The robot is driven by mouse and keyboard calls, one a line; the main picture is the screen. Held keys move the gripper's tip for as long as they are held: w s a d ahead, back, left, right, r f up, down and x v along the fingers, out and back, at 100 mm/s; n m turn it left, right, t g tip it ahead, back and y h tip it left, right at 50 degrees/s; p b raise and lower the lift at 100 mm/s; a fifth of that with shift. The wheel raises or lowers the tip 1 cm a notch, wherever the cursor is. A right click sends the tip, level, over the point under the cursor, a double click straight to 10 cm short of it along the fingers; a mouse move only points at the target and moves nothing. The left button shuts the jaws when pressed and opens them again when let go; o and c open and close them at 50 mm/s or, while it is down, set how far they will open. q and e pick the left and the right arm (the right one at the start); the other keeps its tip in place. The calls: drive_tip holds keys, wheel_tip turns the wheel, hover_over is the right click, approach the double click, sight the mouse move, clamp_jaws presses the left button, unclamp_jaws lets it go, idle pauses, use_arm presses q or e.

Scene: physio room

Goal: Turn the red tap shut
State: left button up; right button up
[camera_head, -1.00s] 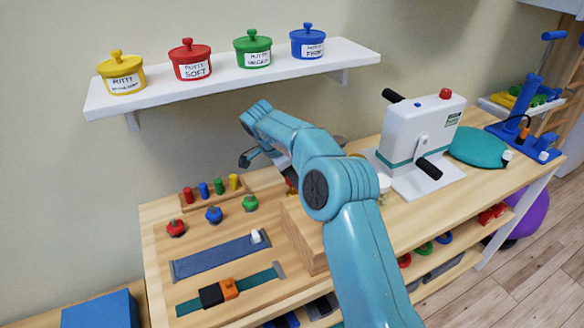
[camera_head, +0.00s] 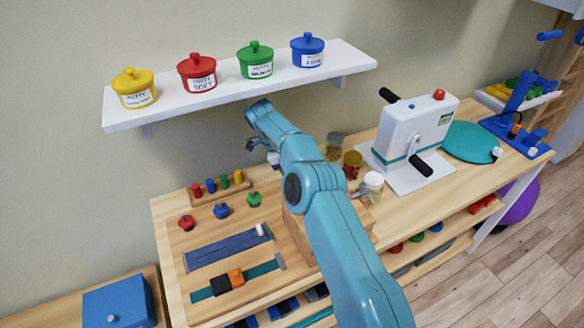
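The red tap (camera_head: 186,222) is a small red knob on the left of the wooden board on the bench. A blue tap (camera_head: 221,211) and a green tap (camera_head: 253,199) stand in a row to its right. My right arm comes in from the lower right and bends over the bench. Its gripper (camera_head: 262,148) is at the far end of the arm, up and to the right of the red tap and apart from it. The fingers are small and partly hidden by the wrist, so their opening is unclear. My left gripper is out of view.
A rack of coloured pegs (camera_head: 222,186) stands behind the taps. A blue strap (camera_head: 228,248) and a buckle strap (camera_head: 236,279) lie in front. Jars (camera_head: 352,164) and a white crank machine (camera_head: 412,136) are to the right. A shelf (camera_head: 240,88) with putty pots hangs above.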

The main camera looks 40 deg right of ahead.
idle(0.3)
drive_tip(key=o, duration=1)
drive_tip(key=shift+o, duration=0.2)
